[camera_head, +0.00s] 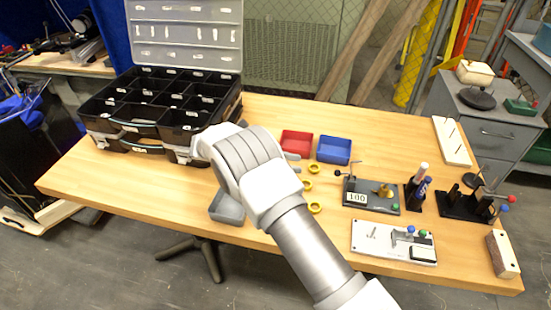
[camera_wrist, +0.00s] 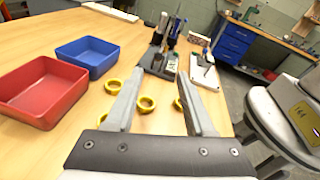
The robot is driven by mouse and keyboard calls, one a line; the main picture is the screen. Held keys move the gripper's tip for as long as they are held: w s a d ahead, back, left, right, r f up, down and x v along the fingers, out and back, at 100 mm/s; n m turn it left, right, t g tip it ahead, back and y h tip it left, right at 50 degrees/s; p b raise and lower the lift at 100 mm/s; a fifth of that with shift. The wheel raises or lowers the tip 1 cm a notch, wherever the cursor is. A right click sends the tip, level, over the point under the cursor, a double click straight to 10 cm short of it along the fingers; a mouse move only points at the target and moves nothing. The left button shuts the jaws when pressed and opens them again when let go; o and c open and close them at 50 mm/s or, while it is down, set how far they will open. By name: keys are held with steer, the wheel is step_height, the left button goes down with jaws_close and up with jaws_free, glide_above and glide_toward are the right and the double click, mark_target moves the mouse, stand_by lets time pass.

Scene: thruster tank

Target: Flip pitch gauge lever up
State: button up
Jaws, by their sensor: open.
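I cannot tell the lever's exact angle. The gauge also shows in the wrist view, beyond the fingertips, at the label (camera_wrist: 171,65). My gripper (camera_wrist: 160,75) is open and empty, above the table and short of the gauge. In the head view my arm hides most of the gripper.
A white plate with knobs (camera_head: 393,244), a marker holder (camera_head: 415,195) and a black fixture (camera_head: 466,205) surround the gauge. A black organizer (camera_head: 160,105) stands left.

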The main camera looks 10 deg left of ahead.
steer(key=shift+v, duration=1.95)
steer(key=shift+s, duration=0.1)
